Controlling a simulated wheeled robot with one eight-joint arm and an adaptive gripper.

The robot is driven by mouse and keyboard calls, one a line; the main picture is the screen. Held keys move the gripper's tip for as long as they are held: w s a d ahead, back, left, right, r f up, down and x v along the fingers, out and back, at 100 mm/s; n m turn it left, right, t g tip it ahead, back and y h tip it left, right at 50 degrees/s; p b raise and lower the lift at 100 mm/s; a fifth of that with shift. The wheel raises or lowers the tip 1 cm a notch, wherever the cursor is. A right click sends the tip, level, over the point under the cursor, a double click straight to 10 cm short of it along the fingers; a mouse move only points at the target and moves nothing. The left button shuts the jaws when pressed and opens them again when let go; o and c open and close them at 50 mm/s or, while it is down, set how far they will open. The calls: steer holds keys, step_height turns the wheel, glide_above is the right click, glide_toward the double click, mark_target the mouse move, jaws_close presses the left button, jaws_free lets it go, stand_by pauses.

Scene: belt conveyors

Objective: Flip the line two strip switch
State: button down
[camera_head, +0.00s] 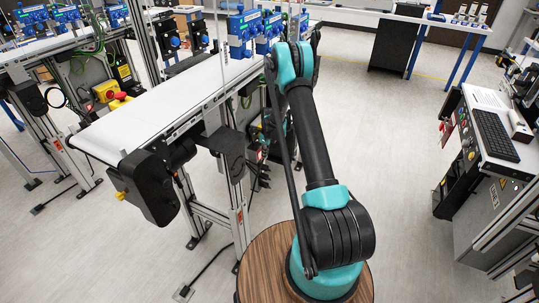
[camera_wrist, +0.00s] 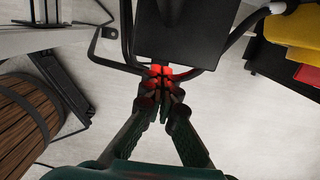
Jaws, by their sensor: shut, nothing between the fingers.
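My gripper (camera_wrist: 160,98) is shut and empty, its two dark fingers meeting in the middle of the wrist view. Just beyond the fingertips is a bright red part (camera_wrist: 157,70), at the lower edge of a black box (camera_wrist: 188,28). This red part looks like the strip switch, but its label and its position cannot be read. The fingertips overlap it in the picture; I cannot tell whether they touch it. In the head view my gripper (camera_head: 258,176) is low beside the conveyor's frame, partly behind my arm, and the switch cannot be made out there.
The white belt conveyor (camera_head: 150,113) stands left of my arm, with metal legs below. Black cables or bars (camera_wrist: 120,62) curve close around the fingers. A yellow box with a red part (camera_wrist: 296,30) is at the upper right of the wrist view.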

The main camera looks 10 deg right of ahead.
steer(key=shift+w+a, duration=0.2)
steer(key=shift+a, duration=0.1)
steer(key=shift+w+a+f, duration=0.15)
steer(key=shift+a, duration=0.1)
stand_by(0.4)
steer(key=shift+r, duration=0.8)
